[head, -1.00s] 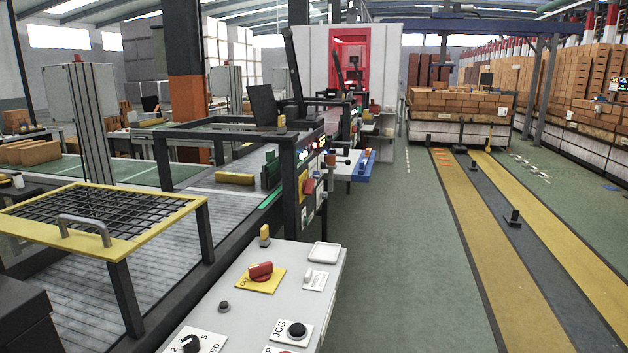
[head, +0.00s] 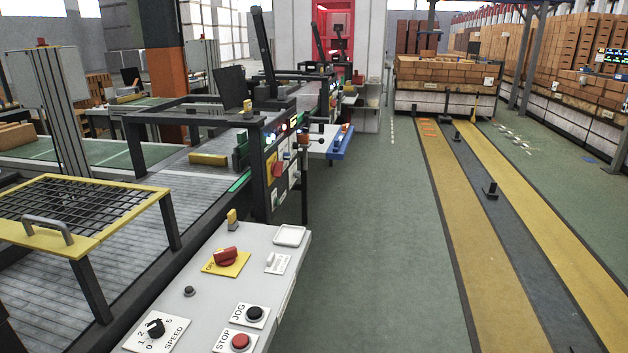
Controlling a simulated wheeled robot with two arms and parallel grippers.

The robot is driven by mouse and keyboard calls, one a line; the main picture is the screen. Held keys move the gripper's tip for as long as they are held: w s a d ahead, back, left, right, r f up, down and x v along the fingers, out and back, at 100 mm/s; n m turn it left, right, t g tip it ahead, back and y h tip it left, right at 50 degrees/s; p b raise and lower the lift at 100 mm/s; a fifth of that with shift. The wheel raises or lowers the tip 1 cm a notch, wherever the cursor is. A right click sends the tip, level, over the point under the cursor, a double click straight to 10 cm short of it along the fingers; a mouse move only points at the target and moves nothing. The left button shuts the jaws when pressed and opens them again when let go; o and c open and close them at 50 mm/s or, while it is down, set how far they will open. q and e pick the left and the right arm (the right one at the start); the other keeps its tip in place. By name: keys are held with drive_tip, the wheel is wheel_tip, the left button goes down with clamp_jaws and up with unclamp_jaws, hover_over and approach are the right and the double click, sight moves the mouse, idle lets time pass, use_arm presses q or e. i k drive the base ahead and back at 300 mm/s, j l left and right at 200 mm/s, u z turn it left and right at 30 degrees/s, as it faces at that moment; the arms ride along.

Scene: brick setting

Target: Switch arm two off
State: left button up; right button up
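No gripper of mine is in view. A near grey control panel (head: 210,270) stands at the lower left. It carries a red rotary switch (head: 226,257) on a yellow plate, a small toggle on a white plate (head: 278,263), a black JOG button (head: 255,313), a red STOP button (head: 240,341) and a black SPEED knob (head: 155,328). Farther along the line, a machine front has another red switch (head: 278,169) on a yellow plate and several lit lamps (head: 289,124). I cannot read which control belongs to arm two.
A yellow-framed mesh guard (head: 75,205) and a conveyor (head: 130,220) lie left of the panel. A blue-edged shelf (head: 340,143) juts out farther ahead. Green floor (head: 385,250) right of the panel is clear. Yellow floor strips (head: 470,220) lead to a brick stack (head: 440,80).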

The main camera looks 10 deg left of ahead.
sight(277, 167)
drive_tip(key=i+l, duration=0.15)
drive_tip(key=i, duration=0.15)
drive_tip(key=i+l+z, duration=0.1)
drive_tip(key=i, duration=0.2)
drive_tip(key=i+l, duration=0.1)
drive_tip(key=i, duration=0.35)
drive_tip(key=i+l, duration=0.1)
drive_tip(key=i, duration=0.3)
drive_tip(key=i+l, duration=0.1)
drive_tip(key=i, duration=0.35)
drive_tip(key=u, duration=0.05)
